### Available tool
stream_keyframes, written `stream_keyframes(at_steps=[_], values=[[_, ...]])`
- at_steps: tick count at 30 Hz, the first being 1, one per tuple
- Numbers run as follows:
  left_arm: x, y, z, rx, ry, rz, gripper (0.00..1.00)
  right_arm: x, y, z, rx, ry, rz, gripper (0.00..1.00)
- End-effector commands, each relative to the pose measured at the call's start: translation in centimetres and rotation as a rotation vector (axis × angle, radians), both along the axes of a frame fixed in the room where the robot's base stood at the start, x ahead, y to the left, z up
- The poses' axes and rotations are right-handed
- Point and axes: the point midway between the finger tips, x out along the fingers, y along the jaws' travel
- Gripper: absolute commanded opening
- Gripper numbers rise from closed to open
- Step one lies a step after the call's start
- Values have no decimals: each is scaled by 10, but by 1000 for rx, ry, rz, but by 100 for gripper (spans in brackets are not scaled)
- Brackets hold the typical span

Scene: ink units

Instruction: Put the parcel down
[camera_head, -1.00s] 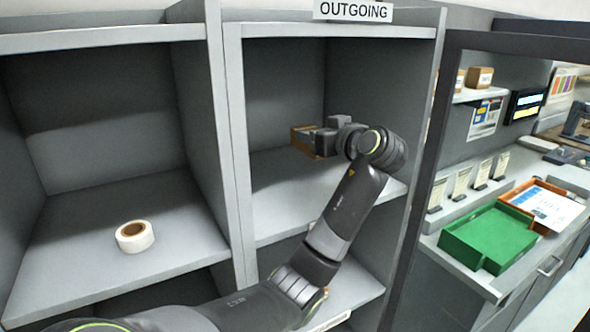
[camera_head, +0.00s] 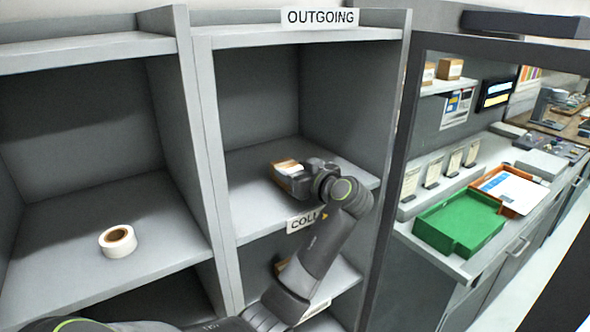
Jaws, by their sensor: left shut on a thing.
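The parcel (camera_head: 288,181) is a small brown box with a pale strip on top. It is in the shelf compartment under the OUTGOING sign (camera_head: 320,17). My left gripper (camera_head: 301,179) is shut on the parcel's right side. The parcel is at or just above the compartment floor (camera_head: 245,205); I cannot tell whether it touches. The gripper hides part of the parcel. My right gripper is not in view.
A roll of tape (camera_head: 117,242) lies in the left compartment. A label reading COLL (camera_head: 304,222) is on the shelf edge below my gripper, partly hidden by my arm. A green tray (camera_head: 459,224) stands on the counter at right. An upright panel divides the compartments.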

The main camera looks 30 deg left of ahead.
Motion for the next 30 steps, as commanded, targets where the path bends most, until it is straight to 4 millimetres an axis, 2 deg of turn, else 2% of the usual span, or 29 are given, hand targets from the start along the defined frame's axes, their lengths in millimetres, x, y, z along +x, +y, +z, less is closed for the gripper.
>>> stream_keyframes(at_steps=[1,2,6,17,20,30], values=[[0,0,-2,1,-2,0,26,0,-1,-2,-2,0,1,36],[0,0,-1,0,0,0,58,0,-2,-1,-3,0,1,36],[0,0,-1,0,0,0,76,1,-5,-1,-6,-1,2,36],[-1,-2,0,0,-1,-1,76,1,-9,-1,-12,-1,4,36],[-5,-14,0,-2,-3,-3,76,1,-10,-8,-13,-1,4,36],[-31,-76,9,-5,-3,-3,76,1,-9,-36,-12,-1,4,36]])
